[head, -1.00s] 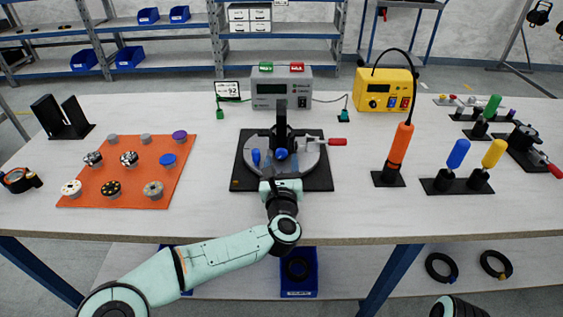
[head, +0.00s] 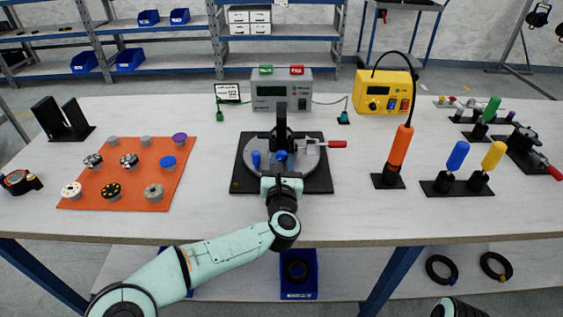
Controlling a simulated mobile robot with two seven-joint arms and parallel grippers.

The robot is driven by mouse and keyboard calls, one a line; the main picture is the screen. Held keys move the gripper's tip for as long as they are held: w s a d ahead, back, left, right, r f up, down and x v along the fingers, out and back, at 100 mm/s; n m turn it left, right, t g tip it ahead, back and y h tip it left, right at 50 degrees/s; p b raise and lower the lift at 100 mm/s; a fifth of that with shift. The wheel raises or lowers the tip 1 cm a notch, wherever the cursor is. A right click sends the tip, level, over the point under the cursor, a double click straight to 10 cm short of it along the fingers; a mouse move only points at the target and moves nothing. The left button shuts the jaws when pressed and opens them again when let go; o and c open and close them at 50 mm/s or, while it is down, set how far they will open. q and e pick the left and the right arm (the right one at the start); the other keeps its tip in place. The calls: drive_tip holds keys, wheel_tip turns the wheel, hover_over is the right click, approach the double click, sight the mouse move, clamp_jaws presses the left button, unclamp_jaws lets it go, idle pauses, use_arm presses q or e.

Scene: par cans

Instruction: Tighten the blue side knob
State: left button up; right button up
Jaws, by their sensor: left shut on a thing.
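The round metal fixture (head: 308,160) sits on a black base plate (head: 318,185) at the middle of the table. The blue side knob (head: 281,156) is at the fixture's front, facing me. My left gripper (head: 281,170) reaches in from the front and is shut on this knob. The fingers are small and partly hidden by the wrist. A second blue piece (head: 256,159) stands upright on the fixture's left side, apart from the gripper. My right gripper is not in view.
A red-handled clamp (head: 337,144) sticks out to the fixture's right. A grey meter box (head: 281,92) stands behind. An orange mat (head: 130,193) with several knobs lies left. An orange screwdriver (head: 400,147) and blue and yellow handles (head: 457,155) stand right. The table front is clear.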

use_arm(q)
drive_tip(key=shift+m, duration=1)
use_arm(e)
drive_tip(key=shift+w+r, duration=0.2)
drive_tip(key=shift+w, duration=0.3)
use_arm(q)
drive_tip(key=o, duration=1.1)
drive_tip(key=shift+c, duration=0.2)
drive_tip(key=shift+s, duration=0.1)
drive_tip(key=s+p, duration=0.2)
drive_tip(key=s, duration=1.1)
drive_tip(key=shift+s, duration=0.1)
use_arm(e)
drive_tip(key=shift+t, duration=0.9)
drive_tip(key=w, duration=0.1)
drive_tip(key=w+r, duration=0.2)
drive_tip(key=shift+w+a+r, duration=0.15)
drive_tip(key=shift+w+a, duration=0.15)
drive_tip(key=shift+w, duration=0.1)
